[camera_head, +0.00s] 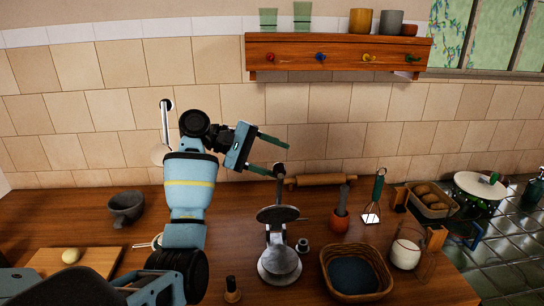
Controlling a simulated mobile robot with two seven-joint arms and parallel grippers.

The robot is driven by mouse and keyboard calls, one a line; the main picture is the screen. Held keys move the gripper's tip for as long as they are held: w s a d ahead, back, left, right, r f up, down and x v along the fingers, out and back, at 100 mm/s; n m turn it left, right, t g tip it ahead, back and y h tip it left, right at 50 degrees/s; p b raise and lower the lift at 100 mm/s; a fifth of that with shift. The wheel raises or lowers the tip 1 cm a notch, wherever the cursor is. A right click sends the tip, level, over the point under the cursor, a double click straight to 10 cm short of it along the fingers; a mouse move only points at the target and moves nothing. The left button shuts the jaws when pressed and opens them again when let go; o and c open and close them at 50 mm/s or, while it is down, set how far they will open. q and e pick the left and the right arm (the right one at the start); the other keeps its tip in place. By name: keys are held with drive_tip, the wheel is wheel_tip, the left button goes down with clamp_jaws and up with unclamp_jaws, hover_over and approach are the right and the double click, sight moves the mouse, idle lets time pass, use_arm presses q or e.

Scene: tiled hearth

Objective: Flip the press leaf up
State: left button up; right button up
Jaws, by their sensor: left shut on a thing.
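The grey metal press stands on the wooden counter. Its round base plate (280,266) is low, and its round leaf (278,214) is raised above the base at a tilt. A thin handle (279,185) rises from behind the leaf. My left gripper (282,160) comes in from the left with dark green fingers, one above the other, and is shut on the handle near its top end. The exact contact is small and hard to make out. My right gripper is not in view.
A wicker basket (381,270), a red pot (340,222) and a small metal pot (302,246) stand right of the press. A rolling pin (322,180) lies behind it. A wall shelf (335,48) is above. A mortar (126,207) and a board (95,262) are at the left.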

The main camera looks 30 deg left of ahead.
use_arm(q)
drive_tip(key=shift+s+r, duration=0.15)
drive_tip(key=shift+r, duration=0.5)
drive_tip(key=s+a+r, duration=0.2)
drive_tip(key=s+a, duration=0.3)
drive_tip(key=s, duration=0.1)
drive_tip(key=shift+a, duration=0.3)
drive_tip(key=shift+s+r, duration=0.1)
idle(0.4)
